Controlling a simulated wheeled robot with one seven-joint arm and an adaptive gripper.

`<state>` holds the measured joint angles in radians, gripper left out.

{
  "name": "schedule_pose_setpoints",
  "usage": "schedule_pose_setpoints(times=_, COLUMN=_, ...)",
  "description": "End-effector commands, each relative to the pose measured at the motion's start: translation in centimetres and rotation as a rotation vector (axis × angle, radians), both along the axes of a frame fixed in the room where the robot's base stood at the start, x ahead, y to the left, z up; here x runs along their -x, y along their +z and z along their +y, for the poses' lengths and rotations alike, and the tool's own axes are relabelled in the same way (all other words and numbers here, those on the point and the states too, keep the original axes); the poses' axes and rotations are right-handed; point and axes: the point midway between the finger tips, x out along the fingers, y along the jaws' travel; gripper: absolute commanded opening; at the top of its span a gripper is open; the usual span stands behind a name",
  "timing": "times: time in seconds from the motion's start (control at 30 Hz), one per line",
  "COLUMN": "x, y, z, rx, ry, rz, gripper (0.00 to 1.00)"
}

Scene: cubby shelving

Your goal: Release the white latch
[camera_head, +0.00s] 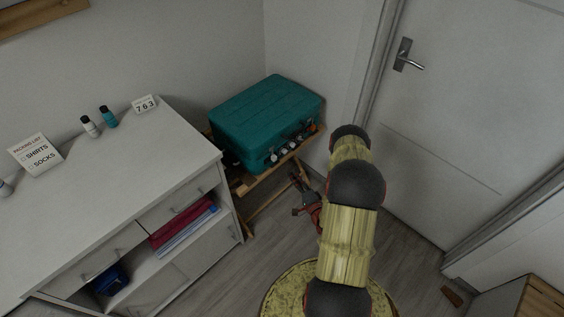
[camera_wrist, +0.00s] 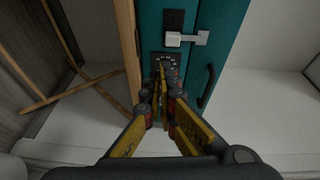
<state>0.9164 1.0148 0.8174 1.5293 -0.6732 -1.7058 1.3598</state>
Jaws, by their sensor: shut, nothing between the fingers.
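A teal suitcase (camera_head: 262,112) lies on a wooden folding stand against the wall, its latched side facing my arm. In the wrist view the suitcase (camera_wrist: 232,28) fills the upper middle. A white latch (camera_wrist: 174,39) sits on a dark plate near the top, with a pale bar reaching right. Below it is a dark plate with small dials (camera_wrist: 163,58). My gripper (camera_wrist: 166,76) is shut and empty, its tips just below the white latch and in front of the dial plate. Contact cannot be told. In the head view my gripper (camera_head: 308,205) is partly hidden by my arm.
The wooden stand (camera_head: 258,180) runs close beside my fingers, its edge left of them in the wrist view (camera_wrist: 130,45). A black handle (camera_wrist: 207,87) is to their right. A white cabinet (camera_head: 115,185) stands left; a closed door (camera_head: 465,100) is right.

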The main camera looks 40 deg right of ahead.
Motion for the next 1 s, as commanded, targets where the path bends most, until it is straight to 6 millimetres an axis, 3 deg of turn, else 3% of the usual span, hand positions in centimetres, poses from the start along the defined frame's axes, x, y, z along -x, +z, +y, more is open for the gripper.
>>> schedule_pose_setpoints(times=0.1, x=0.0, y=1.1, z=-0.1, rx=-0.045, ry=-0.007, rz=-0.055, gripper=0.0)
schedule_pose_setpoints(times=0.57, x=-0.3, y=1.0, z=-0.2, rx=-0.063, ry=-0.006, rz=-0.057, gripper=0.0)
schedule_pose_setpoints(times=0.77, x=-2.6, y=0.9, z=-0.7, rx=-0.061, ry=-0.004, rz=-0.057, gripper=0.0)
schedule_pose_setpoints(times=1.0, x=-6.7, y=0.9, z=-1.8, rx=-0.061, ry=-0.004, rz=-0.057, gripper=0.0)
